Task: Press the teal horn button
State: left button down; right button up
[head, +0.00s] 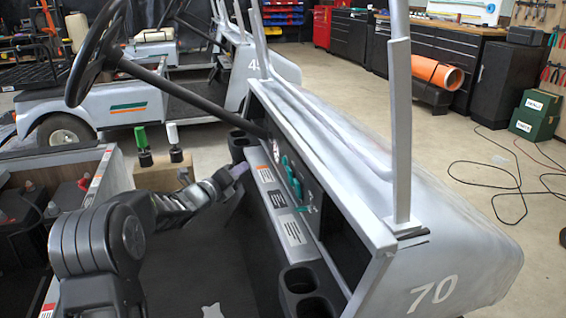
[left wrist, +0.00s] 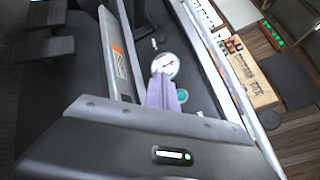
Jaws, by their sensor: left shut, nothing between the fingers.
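A round teal button (left wrist: 182,95) shows on the dark dash panel in the left wrist view, just right of my fingertips and partly hidden by them. In the head view several teal parts (head: 291,178) sit on the dash of the grey cart; I cannot tell which is the horn button. My left gripper (head: 240,170) has purple fingers, pressed together with nothing between them. It is to the left of the dash panel in the head view. Its fingers (left wrist: 161,92) also show in the left wrist view; contact with the button cannot be told. My right gripper is not seen.
A round white gauge (left wrist: 166,65) lies just beyond my fingertips. A steering wheel (head: 97,50) and its column rise at the left. Cup holders (head: 305,290), a labelled dash ledge (head: 283,215) and a roof post (head: 400,130) border the dash.

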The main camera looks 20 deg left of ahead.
aim_at(284, 161)
pick_arm(q)
jog(key=w+d+b, duration=0.1)
jog(key=w+d, duration=0.4)
jog(key=d, duration=0.2)
jog(key=shift+w+b, duration=0.15)
jog(key=shift+b, duration=0.15)
dwell(1.9)
jog(key=shift+w+d+b, duration=0.25)
jog(key=shift+d+b, duration=0.05)
jog(key=shift+b, duration=0.25)
